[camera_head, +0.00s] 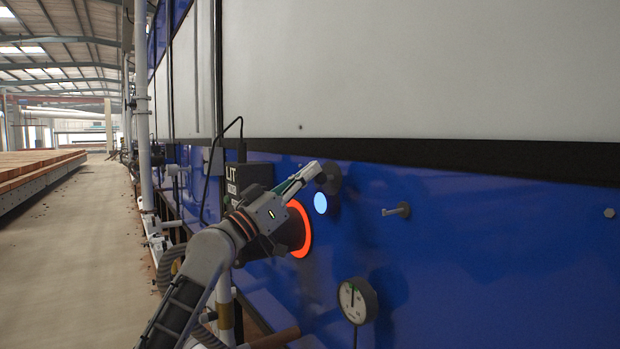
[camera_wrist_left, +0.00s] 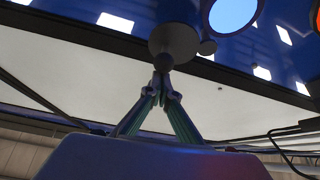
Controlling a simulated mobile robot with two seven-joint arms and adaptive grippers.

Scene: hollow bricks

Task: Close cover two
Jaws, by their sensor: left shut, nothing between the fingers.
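A dark round cover (camera_head: 329,177) sits on the blue panel, up and to the right of a light-blue round opening (camera_head: 320,203), which is uncovered. In the left wrist view the cover (camera_wrist_left: 174,40) shows as a dark cone-like knob beside the light-blue opening (camera_wrist_left: 232,14). My left gripper (camera_head: 318,170) is shut, with its tips at the cover's knob. In the left wrist view its fingertips (camera_wrist_left: 163,84) meet just below the knob; I cannot tell whether they touch it. A glowing orange ring (camera_head: 304,240) is partly hidden behind my gripper. My right gripper is not in view.
A black box marked LIT (camera_head: 246,177) with a cable stands left of the gripper. A round gauge (camera_head: 357,300) is below, and a small grey lever (camera_head: 398,210) sticks out at the right. Pipes (camera_head: 142,110) run at the left beside an open walkway (camera_head: 70,250).

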